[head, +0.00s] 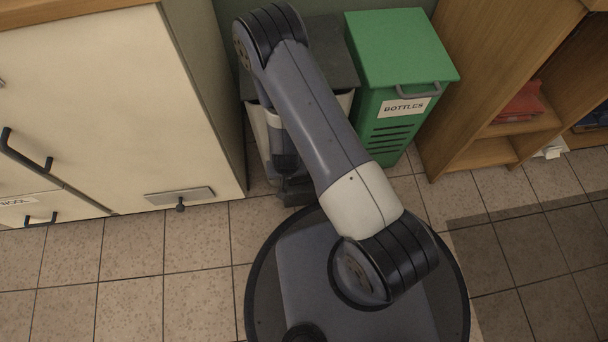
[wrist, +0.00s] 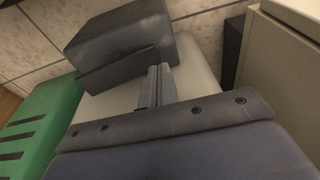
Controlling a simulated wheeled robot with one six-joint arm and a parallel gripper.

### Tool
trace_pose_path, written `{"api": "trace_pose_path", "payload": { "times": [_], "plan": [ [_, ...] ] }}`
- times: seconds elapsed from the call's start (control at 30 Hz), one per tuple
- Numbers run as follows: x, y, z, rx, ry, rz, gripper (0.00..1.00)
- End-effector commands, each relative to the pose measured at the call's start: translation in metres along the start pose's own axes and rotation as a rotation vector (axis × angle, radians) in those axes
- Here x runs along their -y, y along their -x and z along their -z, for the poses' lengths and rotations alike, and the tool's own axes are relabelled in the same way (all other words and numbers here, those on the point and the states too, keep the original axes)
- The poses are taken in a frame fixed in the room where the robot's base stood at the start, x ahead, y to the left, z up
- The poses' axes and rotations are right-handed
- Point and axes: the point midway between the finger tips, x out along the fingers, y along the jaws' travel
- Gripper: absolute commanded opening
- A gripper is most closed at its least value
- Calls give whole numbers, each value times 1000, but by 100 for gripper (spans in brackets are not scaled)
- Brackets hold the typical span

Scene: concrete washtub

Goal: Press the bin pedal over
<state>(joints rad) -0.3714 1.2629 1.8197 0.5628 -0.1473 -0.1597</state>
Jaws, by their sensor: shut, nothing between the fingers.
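The bin in the head view has a dark grey lid (head: 334,62) and a cream body (head: 262,138), and stands against the wall, partly hidden by my arm. Its dark grey pedal (head: 298,196) sticks out low at the front, mostly covered by my arm. In the wrist view the pedal (wrist: 115,35) is a dark grey block in front of the cream body (wrist: 195,65). My gripper (wrist: 160,72) is shut and empty, its fingertips at the pedal's edge. I cannot tell whether they touch it. The lid looks down.
A green bottles bin (head: 400,60) stands close on the right, also at left in the wrist view (wrist: 40,120). A cream cabinet (head: 120,100) is on the left, a wooden shelf (head: 490,80) on the right. The tiled floor (head: 190,265) at front left is clear.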

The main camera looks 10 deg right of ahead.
Motion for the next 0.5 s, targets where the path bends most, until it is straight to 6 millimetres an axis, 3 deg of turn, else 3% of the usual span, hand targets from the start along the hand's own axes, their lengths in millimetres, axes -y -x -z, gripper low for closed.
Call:
{"api": "trace_pose_path", "payload": {
  "times": [0.5],
  "plan": [
    [0, 46, 9, 0, 0, 0, 0]
  ]
}}
